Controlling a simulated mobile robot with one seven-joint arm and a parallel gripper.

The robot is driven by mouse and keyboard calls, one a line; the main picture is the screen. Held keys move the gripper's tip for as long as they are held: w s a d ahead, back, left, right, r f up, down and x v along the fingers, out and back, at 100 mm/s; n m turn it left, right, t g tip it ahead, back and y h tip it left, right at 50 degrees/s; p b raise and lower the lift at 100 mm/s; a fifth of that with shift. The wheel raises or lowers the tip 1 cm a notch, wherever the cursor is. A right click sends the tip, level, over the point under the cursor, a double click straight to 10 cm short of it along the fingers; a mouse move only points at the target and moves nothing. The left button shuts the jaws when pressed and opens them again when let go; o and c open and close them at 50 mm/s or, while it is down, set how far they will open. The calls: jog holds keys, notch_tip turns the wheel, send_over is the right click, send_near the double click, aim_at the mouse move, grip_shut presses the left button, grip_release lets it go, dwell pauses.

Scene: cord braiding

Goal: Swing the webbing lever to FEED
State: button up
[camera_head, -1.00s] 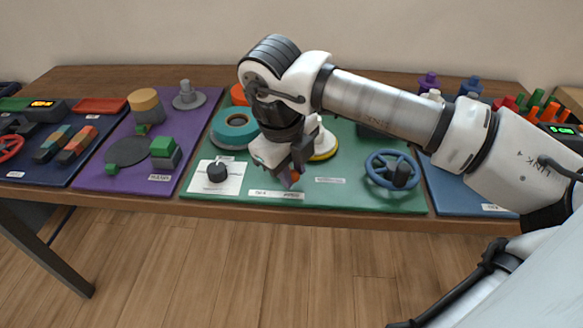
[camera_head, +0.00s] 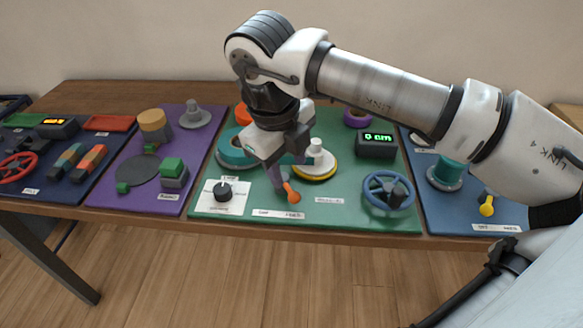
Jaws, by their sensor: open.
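A small lever with an orange ball knob (camera_head: 291,194) stands near the front of the green board (camera_head: 240,190), above a small label strip (camera_head: 278,214) too small to read. My gripper (camera_head: 281,171) points down just above and behind this knob. Its jaws are open, with nothing visibly held. The gripper hides the lever's base, so its exact setting is unclear. A second lever with a yellow knob (camera_head: 487,209) is on the blue board (camera_head: 440,214) at right. I cannot read which lever is marked for webbing.
Beside the gripper are a white dial plate (camera_head: 207,205), a teal ring (camera_head: 228,151), a yellow-rimmed white disc (camera_head: 318,173) and a blue handwheel (camera_head: 388,191). A lit display (camera_head: 377,139) stands behind the wheel. Purple (camera_head: 130,188) and navy boards (camera_head: 40,188) lie to the left.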

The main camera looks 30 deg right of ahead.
jog(key=r, duration=0.1)
jog(key=r+p, duration=0.1)
jog(key=r, duration=0.1)
jog(key=a+r+p, duration=0.1)
jog(key=r, duration=0.1)
jog(key=shift+s+r, duration=0.1)
jog(key=shift+s, duration=0.1)
dwell(0.3)
